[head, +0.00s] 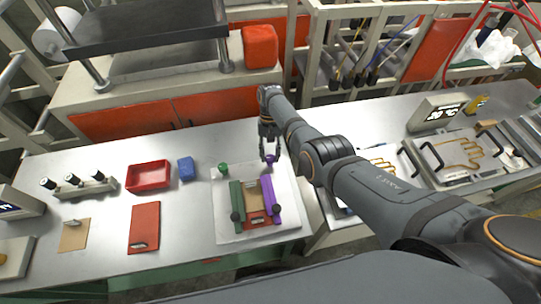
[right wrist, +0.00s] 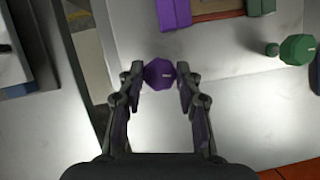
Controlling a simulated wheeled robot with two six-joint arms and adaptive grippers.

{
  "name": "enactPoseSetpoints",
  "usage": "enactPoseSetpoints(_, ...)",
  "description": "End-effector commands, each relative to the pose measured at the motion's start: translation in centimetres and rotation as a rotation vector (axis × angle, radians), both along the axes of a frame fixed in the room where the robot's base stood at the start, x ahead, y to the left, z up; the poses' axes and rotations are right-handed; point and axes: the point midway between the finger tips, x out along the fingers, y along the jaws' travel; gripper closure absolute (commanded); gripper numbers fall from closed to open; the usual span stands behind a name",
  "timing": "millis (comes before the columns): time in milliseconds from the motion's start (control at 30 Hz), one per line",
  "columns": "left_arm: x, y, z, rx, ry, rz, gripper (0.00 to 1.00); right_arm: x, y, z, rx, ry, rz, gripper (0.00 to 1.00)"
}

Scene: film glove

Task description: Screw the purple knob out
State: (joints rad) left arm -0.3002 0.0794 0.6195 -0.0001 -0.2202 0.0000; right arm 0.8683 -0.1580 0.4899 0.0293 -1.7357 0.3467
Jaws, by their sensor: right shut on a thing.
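The purple knob (right wrist: 159,74) sits between the fingertips of my right gripper (right wrist: 160,82) in the right wrist view. In the head view the knob (head: 269,158) shows at the tips of my right gripper (head: 269,150), at the far end of a purple bar (head: 268,200). The gripper is shut on the knob from above. The purple bar (right wrist: 174,12) also shows at the top of the right wrist view. The bar lies on a pale plate (head: 222,190), beside a green bar (head: 237,204). My left gripper is not in view.
A green knob (head: 223,168) stands at the far left of the plate. A red tray (head: 148,176), a blue block (head: 186,168) and a red pad (head: 144,228) lie to the left. A station with a display (head: 445,113) is at the right. Bare metal table surrounds the plate's left side.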

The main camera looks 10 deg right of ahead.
Motion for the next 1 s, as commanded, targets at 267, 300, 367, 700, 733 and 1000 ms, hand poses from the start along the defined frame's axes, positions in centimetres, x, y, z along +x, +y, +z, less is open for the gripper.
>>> enactPoseSetpoints(267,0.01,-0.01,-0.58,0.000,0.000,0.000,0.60,0.02,0.13,-0.09,0.000,-0.001,0.148,0.97)
enactPoseSetpoints(300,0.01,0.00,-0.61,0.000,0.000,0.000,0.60,0.01,0.12,-0.10,-0.001,-0.001,0.164,0.97)
enactPoseSetpoints(367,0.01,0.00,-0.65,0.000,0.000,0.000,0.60,0.01,0.13,-0.10,0.000,-0.001,0.180,0.97)
enactPoseSetpoints(700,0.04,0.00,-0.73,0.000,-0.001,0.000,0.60,-0.01,0.12,-0.07,-0.001,-0.001,0.220,0.97)
enactPoseSetpoints(733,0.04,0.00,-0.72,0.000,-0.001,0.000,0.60,-0.01,0.12,-0.07,-0.001,-0.001,0.220,0.97)
enactPoseSetpoints(1000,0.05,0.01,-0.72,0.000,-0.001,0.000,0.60,-0.01,0.14,-0.07,0.000,0.000,0.220,0.64)
